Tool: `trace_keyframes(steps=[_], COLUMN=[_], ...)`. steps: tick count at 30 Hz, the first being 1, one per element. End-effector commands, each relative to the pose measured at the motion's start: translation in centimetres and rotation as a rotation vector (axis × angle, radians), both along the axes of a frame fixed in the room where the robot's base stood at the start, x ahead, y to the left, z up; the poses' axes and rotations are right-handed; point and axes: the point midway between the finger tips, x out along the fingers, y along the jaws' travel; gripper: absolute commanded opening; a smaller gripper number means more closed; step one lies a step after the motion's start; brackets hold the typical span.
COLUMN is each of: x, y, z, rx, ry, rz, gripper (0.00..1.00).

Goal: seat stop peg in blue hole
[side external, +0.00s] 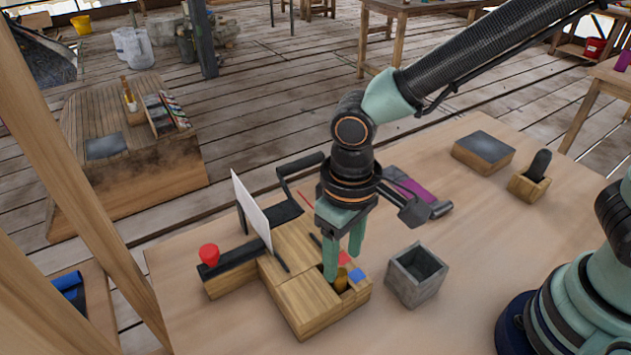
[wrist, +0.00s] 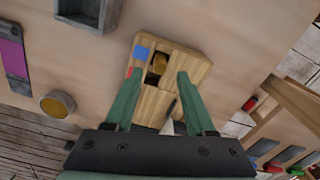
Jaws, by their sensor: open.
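A wooden block assembly (side external: 303,296) stands on the table. It also shows in the wrist view (wrist: 186,62). It bears a blue patch (side external: 357,275) and a red patch (side external: 344,258), with dark openings beside them. A gold-brown peg (side external: 341,284) stands in the opening next to the blue patch (wrist: 141,52); its top shows in the wrist view (wrist: 161,68). I cannot tell how deep it sits. My gripper (side external: 343,264) is open over the block. Its fingers (wrist: 158,74) are apart on either side of the openings in the wrist view, and hold nothing visible.
A grey open box (side external: 417,275) stands right of the block. A white panel (side external: 251,211) rises at its left, near a red knob (side external: 209,254). A purple item (side external: 412,187), a dark-topped block (side external: 484,151) and a small wooden holder (side external: 529,184) lie farther back. The table's right side is mostly clear.

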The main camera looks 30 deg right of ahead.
Motion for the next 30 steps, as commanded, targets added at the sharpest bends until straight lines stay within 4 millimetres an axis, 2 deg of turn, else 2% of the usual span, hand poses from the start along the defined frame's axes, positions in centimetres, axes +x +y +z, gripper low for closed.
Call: trace_keyframes(steps=[3,7,14,17,20,24,30], x=[0.1,0.1,0.1,0.6,1.7,3.1,3.0], y=[0.1,0.1,-0.1,-1.2,-4.0,-10.0,-18.0], z=[2.7,4.9,7.0,7.8,9.0,11.2,13.1], rx=[0.004,0.003,0.003,0.017,0.047,0.094,0.100], ry=[-0.005,-0.003,-0.002,-0.020,-0.067,-0.184,-0.361], rz=[0.000,0.000,-0.002,-0.017,-0.053,-0.122,-0.207], gripper=[0.55,0.55,0.55,0.55,0.55,0.55,0.55])
